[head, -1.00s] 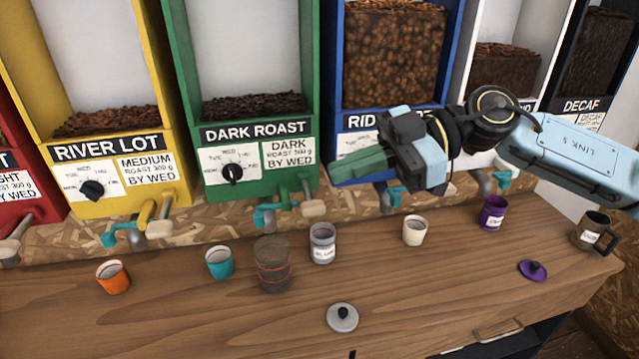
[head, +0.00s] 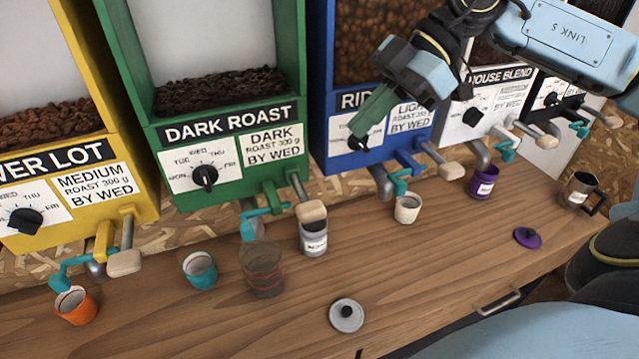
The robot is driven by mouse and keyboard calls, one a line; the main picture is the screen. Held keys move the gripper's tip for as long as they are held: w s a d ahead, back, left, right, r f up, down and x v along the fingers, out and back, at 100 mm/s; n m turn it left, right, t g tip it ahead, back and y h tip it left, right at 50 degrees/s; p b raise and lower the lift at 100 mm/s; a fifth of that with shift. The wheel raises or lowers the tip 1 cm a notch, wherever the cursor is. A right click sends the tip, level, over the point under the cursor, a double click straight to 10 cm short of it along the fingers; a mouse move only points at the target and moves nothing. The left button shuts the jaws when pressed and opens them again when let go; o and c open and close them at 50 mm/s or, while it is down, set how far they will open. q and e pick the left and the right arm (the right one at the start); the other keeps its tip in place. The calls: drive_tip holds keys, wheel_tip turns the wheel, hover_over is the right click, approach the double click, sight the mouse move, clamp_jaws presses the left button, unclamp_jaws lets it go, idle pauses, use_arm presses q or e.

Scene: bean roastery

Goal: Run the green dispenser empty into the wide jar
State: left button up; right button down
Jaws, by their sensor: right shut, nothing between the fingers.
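The green dispenser (head: 225,135), labelled DARK ROAST, has a low layer of dark beans behind its window. Below its dial are a teal tap handle (head: 262,212) and a tan-ended lever (head: 310,211). A wide clear jar (head: 262,282) with red lines stands on the counter in front of and below the spout; I cannot tell whether it is exactly under it. Its inside looks brownish, and I cannot make out beans. My right gripper (head: 366,122) is shut and empty, in front of the blue dispenser's label, to the right of the green one. My left gripper is out of view.
A grey canister (head: 313,242) stands just right of the jar, and a teal cup (head: 200,272) just left. Orange (head: 75,307), cream (head: 407,209) and purple (head: 482,184) cups stand farther out. A grey lid (head: 346,316) lies in front. Yellow (head: 115,190) and blue (head: 325,110) dispensers flank the green one.

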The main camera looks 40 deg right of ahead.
drive_tip(key=p, duration=0.1)
approach(303, 207)
wheel_tip(303, 207, up, 2)
drive_tip(key=a, duration=0.2)
drive_tip(key=x, duration=0.3)
drive_tip(key=shift+w+a+f, duration=0.1)
drive_tip(key=shift+w+a, duration=0.05)
drive_tip(key=shift+w, duration=0.1)
wheel_tip(303, 207, down, 3)
drive_tip(key=shift+r, duration=0.25)
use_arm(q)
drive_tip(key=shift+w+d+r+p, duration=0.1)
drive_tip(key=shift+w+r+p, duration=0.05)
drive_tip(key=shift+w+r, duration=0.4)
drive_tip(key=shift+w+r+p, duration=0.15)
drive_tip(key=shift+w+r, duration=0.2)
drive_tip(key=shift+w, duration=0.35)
use_arm(e)
drive_tip(key=shift+f, duration=0.6)
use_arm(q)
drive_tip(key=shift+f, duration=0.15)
use_arm(e)
drive_tip(key=shift+f, duration=0.1)
